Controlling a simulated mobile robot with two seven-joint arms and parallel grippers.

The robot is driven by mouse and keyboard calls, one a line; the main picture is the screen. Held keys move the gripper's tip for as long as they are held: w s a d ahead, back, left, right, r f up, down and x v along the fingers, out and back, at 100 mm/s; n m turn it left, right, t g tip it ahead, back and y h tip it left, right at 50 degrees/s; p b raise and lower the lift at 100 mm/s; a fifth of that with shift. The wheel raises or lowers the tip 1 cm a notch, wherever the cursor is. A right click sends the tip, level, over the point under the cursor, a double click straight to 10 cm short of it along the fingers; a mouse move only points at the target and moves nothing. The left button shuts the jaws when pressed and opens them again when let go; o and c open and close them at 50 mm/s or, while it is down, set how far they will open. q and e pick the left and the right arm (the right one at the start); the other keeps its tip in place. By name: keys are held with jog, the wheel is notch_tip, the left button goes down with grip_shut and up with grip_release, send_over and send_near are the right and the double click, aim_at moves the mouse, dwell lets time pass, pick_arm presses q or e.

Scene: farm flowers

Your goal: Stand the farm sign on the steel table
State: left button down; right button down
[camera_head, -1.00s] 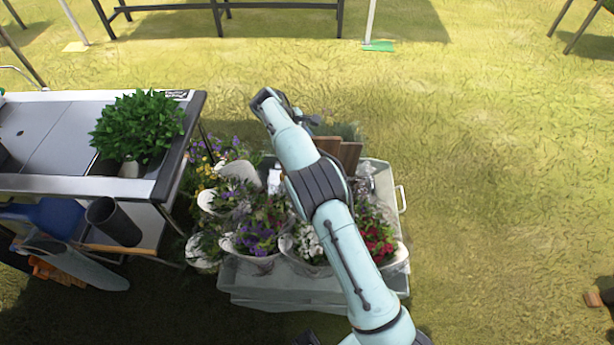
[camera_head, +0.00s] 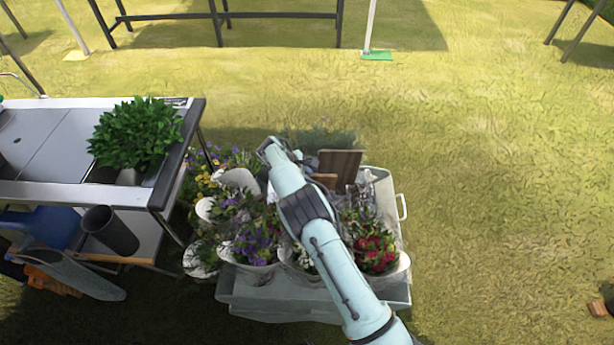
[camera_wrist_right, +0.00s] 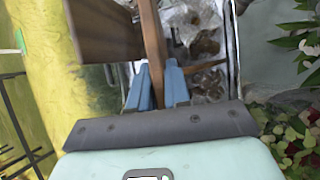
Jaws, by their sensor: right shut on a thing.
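The farm sign (camera_head: 341,167), a brown wooden board, shows above the back of the flower cart, just right of my right arm. In the right wrist view its dark board (camera_wrist_right: 104,30) is at upper left and its wooden post (camera_wrist_right: 151,45) runs down between the blue fingers. My right gripper (camera_wrist_right: 158,82) is shut on the post; in the head view the arm hides the gripper. I cannot tell whether the sign hangs clear of the cart. The steel table (camera_head: 62,150) stands at the left. My left gripper is not in view.
A leafy green plant (camera_head: 136,135) stands at the table's right end. The grey cart (camera_head: 270,300) holds several wrapped flower bunches, including red flowers (camera_head: 373,250), close beside the table. A dark cylinder (camera_head: 110,230) is on the lower shelf.

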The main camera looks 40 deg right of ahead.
jog(key=c, duration=1.1)
grip_release()
